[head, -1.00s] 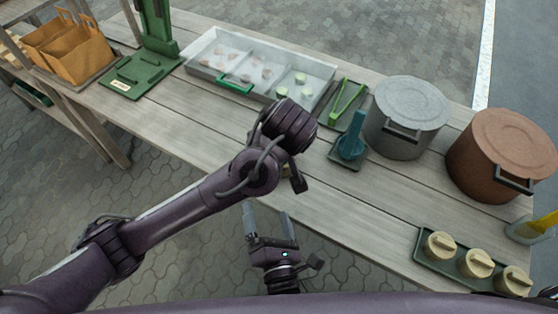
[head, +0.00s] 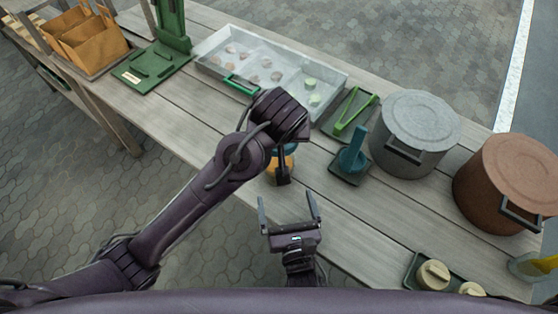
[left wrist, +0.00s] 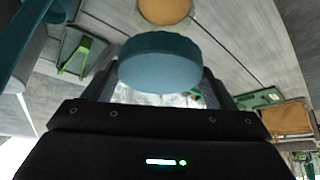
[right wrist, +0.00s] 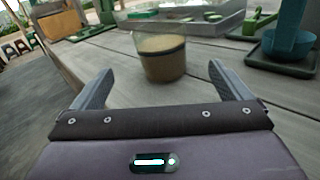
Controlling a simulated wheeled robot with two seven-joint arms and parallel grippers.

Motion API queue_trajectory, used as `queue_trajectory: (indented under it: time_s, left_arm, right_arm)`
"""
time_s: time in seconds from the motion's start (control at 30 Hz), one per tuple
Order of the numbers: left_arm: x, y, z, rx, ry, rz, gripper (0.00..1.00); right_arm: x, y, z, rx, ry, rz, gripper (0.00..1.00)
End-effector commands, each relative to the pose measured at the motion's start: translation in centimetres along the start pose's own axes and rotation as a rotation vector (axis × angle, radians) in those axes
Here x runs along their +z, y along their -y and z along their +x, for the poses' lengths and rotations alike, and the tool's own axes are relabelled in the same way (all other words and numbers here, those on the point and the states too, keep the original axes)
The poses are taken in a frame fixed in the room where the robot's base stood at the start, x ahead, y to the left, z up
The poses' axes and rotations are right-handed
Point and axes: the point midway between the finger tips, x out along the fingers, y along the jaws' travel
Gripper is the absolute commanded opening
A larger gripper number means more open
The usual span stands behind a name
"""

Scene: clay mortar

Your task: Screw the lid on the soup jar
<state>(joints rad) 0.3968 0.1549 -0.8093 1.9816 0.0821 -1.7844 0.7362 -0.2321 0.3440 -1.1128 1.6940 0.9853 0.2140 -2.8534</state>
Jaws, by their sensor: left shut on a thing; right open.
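The soup jar (right wrist: 160,58) is clear glass with tan-brown soup and stands upright on the table. Its soup surface shows in the left wrist view (left wrist: 165,10); in the head view my left arm partly hides the jar (head: 281,166). My left gripper (left wrist: 160,88) is shut on the round teal lid (left wrist: 160,62), which it holds near the jar; the height between them is unclear. My right gripper (head: 288,206) is open and empty at the table's front edge. In the right wrist view its fingers (right wrist: 160,76) point toward the jar, one to each side, with a gap before it.
A teal ladle on a rest (head: 350,165), green tongs on a tray (head: 349,113), a grey pot (head: 414,130) and a brown pot (head: 505,185) stand to the right. A grey food tray (head: 210,66) lies behind. Lidded jars (head: 433,274) sit at front right.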

Motion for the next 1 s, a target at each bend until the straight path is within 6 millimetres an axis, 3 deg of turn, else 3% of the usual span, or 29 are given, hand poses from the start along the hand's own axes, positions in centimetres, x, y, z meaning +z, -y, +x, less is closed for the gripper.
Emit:
queue_trajectory:
  time_s: [0.4,0.57,1.0]
  left_arm:
    - [-0.2,0.0,-0.1,0.004,-0.001,0.008,0.57]
    - [-0.2,0.0,-0.1,0.004,-0.001,0.008,0.57]
    - [-0.2,0.0,-0.1,0.004,-0.001,0.007,0.57]
  right_arm:
    - [0.0,0.2,0.1,-0.003,-0.002,-0.028,0.97]
    - [0.0,0.2,1.0,-0.004,0.001,-0.028,0.97]
    - [0.1,0.2,8.8,-0.003,0.0,-0.027,0.97]
